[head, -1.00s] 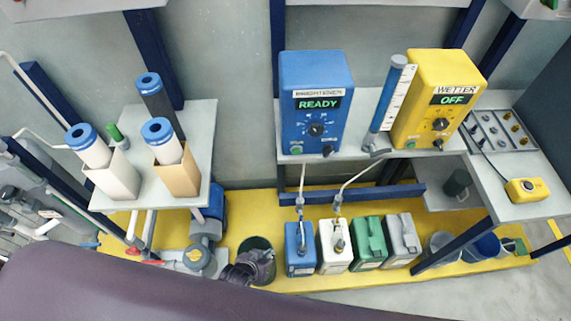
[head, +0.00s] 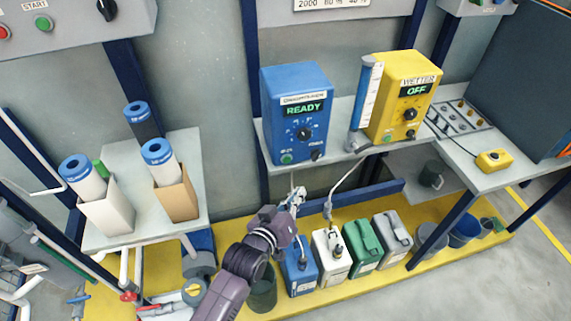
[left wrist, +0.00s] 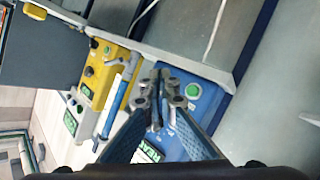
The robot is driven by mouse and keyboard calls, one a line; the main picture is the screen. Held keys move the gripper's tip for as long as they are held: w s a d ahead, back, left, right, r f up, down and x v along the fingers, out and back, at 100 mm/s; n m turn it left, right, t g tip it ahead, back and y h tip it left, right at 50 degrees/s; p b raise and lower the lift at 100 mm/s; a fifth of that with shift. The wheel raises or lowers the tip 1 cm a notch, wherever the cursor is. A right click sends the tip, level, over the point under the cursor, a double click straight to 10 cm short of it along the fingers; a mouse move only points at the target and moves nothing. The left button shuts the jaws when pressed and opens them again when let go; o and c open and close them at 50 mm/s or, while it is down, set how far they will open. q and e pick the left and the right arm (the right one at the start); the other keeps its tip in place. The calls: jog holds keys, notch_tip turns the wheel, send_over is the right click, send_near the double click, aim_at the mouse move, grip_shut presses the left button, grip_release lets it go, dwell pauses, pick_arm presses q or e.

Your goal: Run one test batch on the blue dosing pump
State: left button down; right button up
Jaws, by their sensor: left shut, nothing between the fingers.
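The blue dosing pump (head: 290,105) stands upright on a grey shelf, its screen (head: 303,109) lit with READY. Its front has a dial (head: 305,133), a green button (head: 286,158) and a small black knob (head: 316,155). My left gripper (head: 297,197) is below and in front of the pump, near the hose. In the left wrist view its fingers (left wrist: 157,90) are shut and empty, in front of the pump (left wrist: 205,105), with the green button (left wrist: 193,90) just right of the tips. I cannot tell a touch. My right gripper is not in view.
Several canisters, such as the white one (head: 330,262), stand below on the yellow platform. A yellow button box (head: 494,160) sits on the right shelf.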

aim_at(287, 160)
pick_arm(q)
jog(key=shift+w, duration=0.1)
jog(key=w+a+b, duration=0.1)
jog(key=w, duration=0.1)
jog(key=w+b, duration=0.1)
jog(key=w, duration=0.2)
jog(key=w+a+b, duration=0.1)
jog(key=w+b, duration=0.1)
jog(key=w, duration=0.1)
jog(key=shift+w+a+f, duration=0.1)
jog(key=shift+w+a, duration=0.05)
jog(key=shift+a, duration=0.2)
dwell(0.3)
dwell(0.9)
jog(key=shift+w, duration=0.15)
jog(key=shift+w+a, duration=0.1)
jog(key=shift+w, duration=0.15)
